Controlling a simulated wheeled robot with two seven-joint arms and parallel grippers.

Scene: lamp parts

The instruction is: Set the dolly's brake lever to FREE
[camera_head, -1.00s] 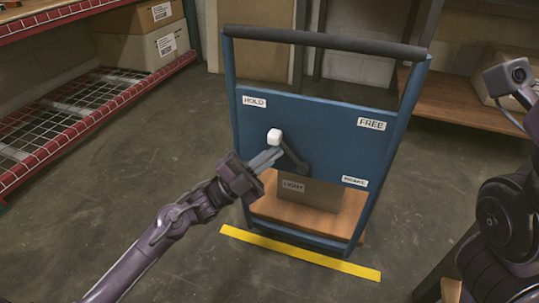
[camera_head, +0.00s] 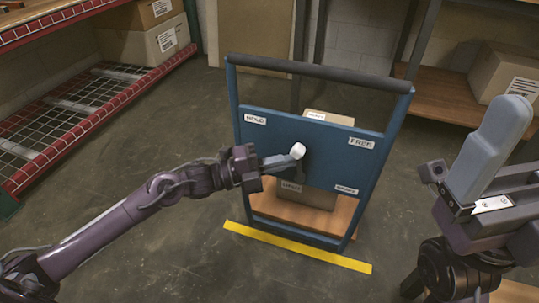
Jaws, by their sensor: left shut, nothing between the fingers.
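The blue dolly (camera_head: 330,141) stands upright with its black handle bar on top. Its panel carries a HOLD label (camera_head: 255,119) at upper left and a FREE label (camera_head: 361,142) at upper right. The brake lever's white knob (camera_head: 298,151) stands between these labels, with its dark arm roughly upright and partly hidden by my gripper. My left gripper (camera_head: 294,157) is shut and empty, its fingertips at the knob's left side, seemingly touching it. My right gripper (camera_head: 492,165) is large at the right, away from the dolly; its finger gap is unclear.
A cardboard box (camera_head: 305,192) rests on the dolly's wooden deck (camera_head: 338,214). A yellow floor strip (camera_head: 297,247) lies in front. A red-edged wire rack (camera_head: 85,115) is at left, a wooden shelf (camera_head: 450,95) with a box at back right. The floor at front is clear.

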